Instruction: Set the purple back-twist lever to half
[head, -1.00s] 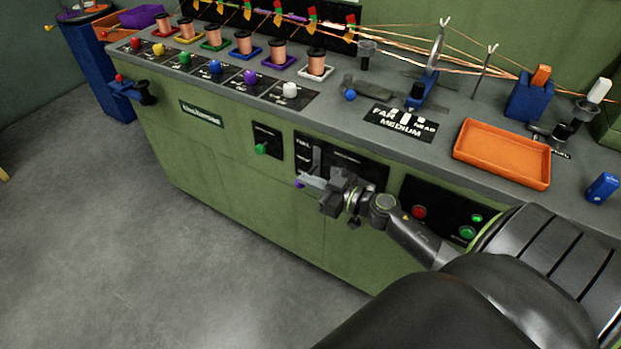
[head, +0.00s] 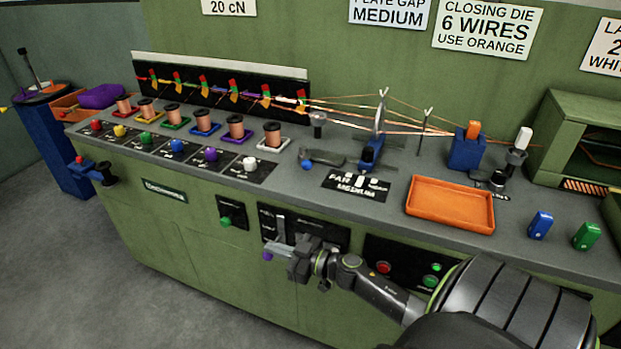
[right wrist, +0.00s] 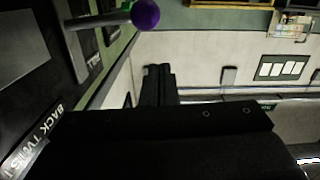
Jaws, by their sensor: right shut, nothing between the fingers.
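The purple back-twist lever (head: 267,257) shows as a small purple knob at the left part of a black panel on the green machine front. In the right wrist view its round purple knob (right wrist: 146,14) sits on a grey rod at the top, beside a panel lettered "BACK TWIS". My right gripper (head: 272,247) is at that panel, its fingertips close to the knob. It is shut and holds nothing; in the right wrist view its dark fingers (right wrist: 158,85) lie below the knob, apart from it in the picture. I cannot tell whether they touch the lever. My left gripper is out of view.
A green button (head: 225,222) is left of the lever panel, and red and green buttons (head: 384,267) are to its right. Above, the bench top carries an orange tray (head: 450,222), copper spools and coloured knobs. Open floor lies at lower left.

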